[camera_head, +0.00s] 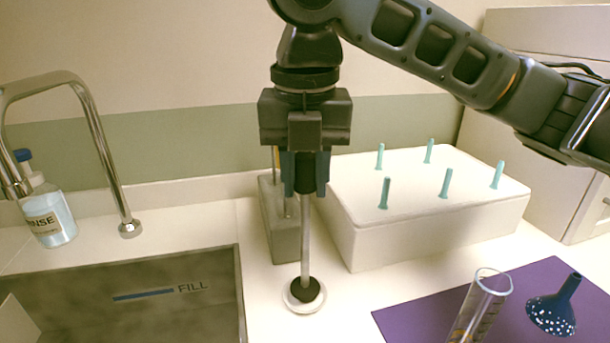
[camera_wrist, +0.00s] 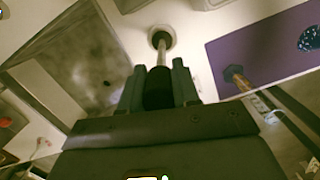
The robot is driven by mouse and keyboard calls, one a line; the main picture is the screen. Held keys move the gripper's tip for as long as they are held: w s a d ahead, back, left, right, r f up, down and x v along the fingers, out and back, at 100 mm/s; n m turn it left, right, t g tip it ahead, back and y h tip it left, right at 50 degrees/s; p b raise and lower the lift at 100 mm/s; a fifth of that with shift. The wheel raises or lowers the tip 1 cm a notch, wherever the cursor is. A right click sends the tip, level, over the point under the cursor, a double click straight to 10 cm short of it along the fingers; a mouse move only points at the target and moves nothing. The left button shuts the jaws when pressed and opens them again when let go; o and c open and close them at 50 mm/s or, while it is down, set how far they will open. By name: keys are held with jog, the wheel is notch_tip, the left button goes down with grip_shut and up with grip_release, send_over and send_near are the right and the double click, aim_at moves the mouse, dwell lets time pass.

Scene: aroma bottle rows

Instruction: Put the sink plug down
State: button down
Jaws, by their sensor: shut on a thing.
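The sink plug (camera_head: 306,240) is upright: a thin pale rod with a dark grip at the top and a black stopper at the bottom. My gripper (camera_head: 305,188) points straight down and is shut on the grip. The stopper is at a small round white dish (camera_head: 292,302) on the counter, right of the sink; I cannot tell if it bears on the dish. In the wrist view the rod (camera_wrist: 162,54) runs from my gripper (camera_wrist: 158,80) to the dish (camera_wrist: 171,30). The sink basin (camera_head: 205,310) has a blue line marked FILL on its wall.
A grey block (camera_head: 285,240) with thin rods stands just behind the plug. A white box (camera_head: 440,232) with several teal pegs is to its right. A purple mat (camera_head: 420,318) holds a glass cylinder (camera_head: 484,300) and a speckled blue funnel (camera_head: 553,308). A faucet (camera_head: 105,160) and rinse bottle (camera_head: 48,215) are left.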

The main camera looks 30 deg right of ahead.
jog(key=shift+f, duration=0.2)
jog(key=c, duration=0.8)
grip_release()
jog(key=r, duration=0.8)
jog(key=s+r, duration=0.1)
jog(key=r, duration=0.3)
jog(key=shift+s+a+r+p, duration=0.1)
jog(key=shift+a+p, duration=0.3)
